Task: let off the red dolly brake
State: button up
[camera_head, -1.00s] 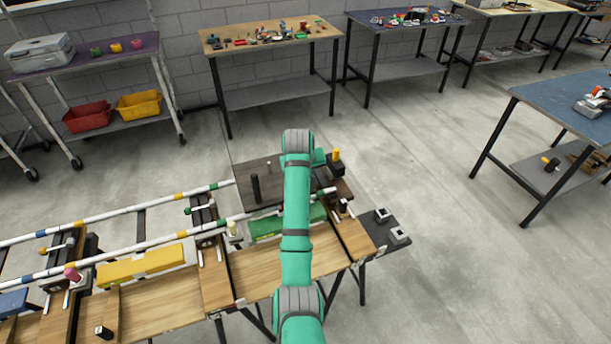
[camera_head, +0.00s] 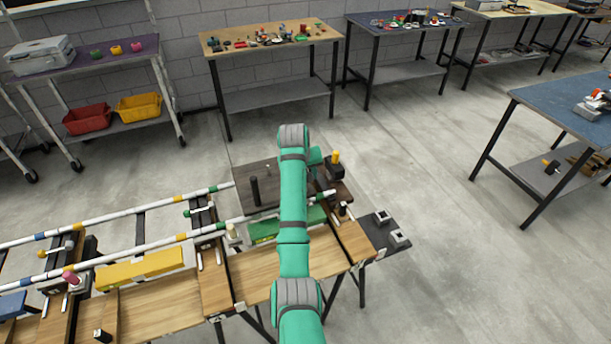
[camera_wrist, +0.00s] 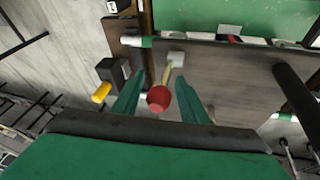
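In the wrist view the red brake shows as a round red knob (camera_wrist: 158,98) on the end of a pale yellow lever, which runs up to a small light grey block (camera_wrist: 176,58) on the dark platform. My gripper (camera_wrist: 160,76) is open, with one green finger on each side of the knob and lever. Gaps show between the knob and both fingers, so it does not look gripped. In the head view my green arm covers the red knob and my fingertips.
A black block with a yellow peg (camera_head: 336,157) stands close right of my arm; it also shows left of my fingers in the wrist view (camera_wrist: 102,92). A dark upright post (camera_head: 255,190) stands left of my arm. White striped rails (camera_head: 130,249) lie further left.

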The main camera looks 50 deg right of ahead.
jog(key=shift+r, duration=0.1)
jog(key=v, duration=1)
jog(key=shift+r, duration=0.3)
jog(key=shift+w+a, duration=0.1)
jog(key=shift+a, duration=0.05)
